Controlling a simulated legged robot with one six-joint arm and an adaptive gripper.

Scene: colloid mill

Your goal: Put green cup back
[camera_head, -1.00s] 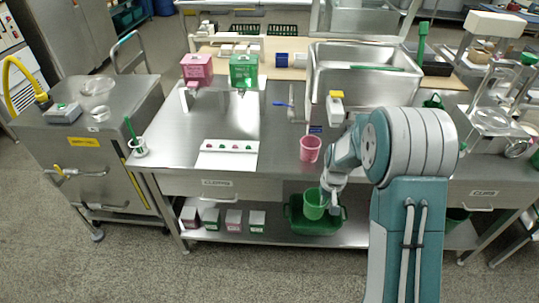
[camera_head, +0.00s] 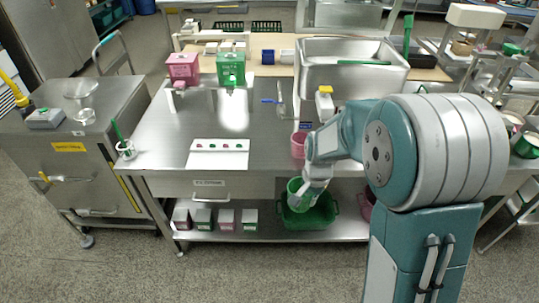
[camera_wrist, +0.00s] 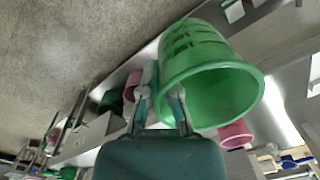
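The green cup (camera_head: 295,187) is at my gripper (camera_head: 306,193), in front of the table at about the height of the lower shelf. A pink cup (camera_head: 298,145) stands on the table's front edge, partly behind my arm. It seems to show in the wrist view (camera_wrist: 235,134) too.
A green bin (camera_head: 310,218) sits on the lower shelf just below the cup. Small pink and green boxes (camera_head: 227,219) stand left of it. A white panel with coloured knobs (camera_head: 219,146) lies on the table. The steel sink (camera_head: 350,85) is behind. The table's middle is clear.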

